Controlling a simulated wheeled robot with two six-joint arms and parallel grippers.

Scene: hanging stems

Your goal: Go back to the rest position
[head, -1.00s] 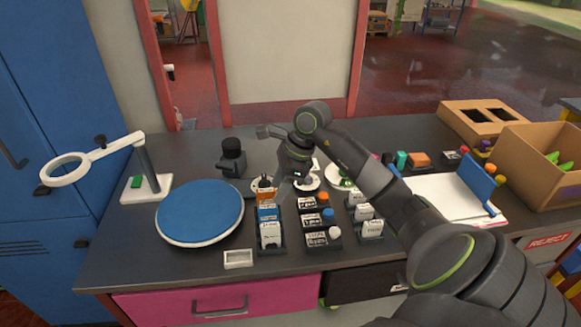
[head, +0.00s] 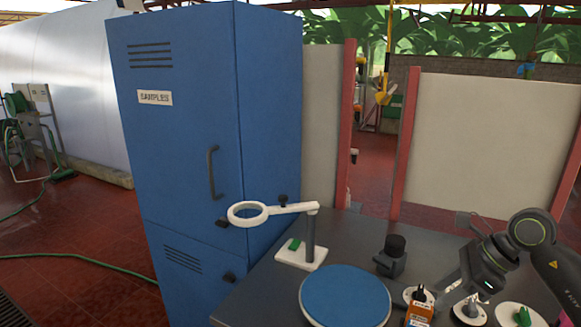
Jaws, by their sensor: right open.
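My right gripper (head: 465,257) shows at the right of the head view, its arm bent and coming in from the right edge. It is open, and I see nothing between its fingers. It is over the dark table (head: 352,229), to the right of a small black device (head: 392,258). Small white round stands (head: 470,310) and an orange box (head: 420,312) show below it in the picture. My left gripper is not in view.
A blue round pad (head: 345,296) and a white ring magnifier (head: 248,213) on a stand are on the table's left part. A tall blue samples cabinet (head: 180,120) stands left of the table. Red floor (head: 75,230) is open further left.

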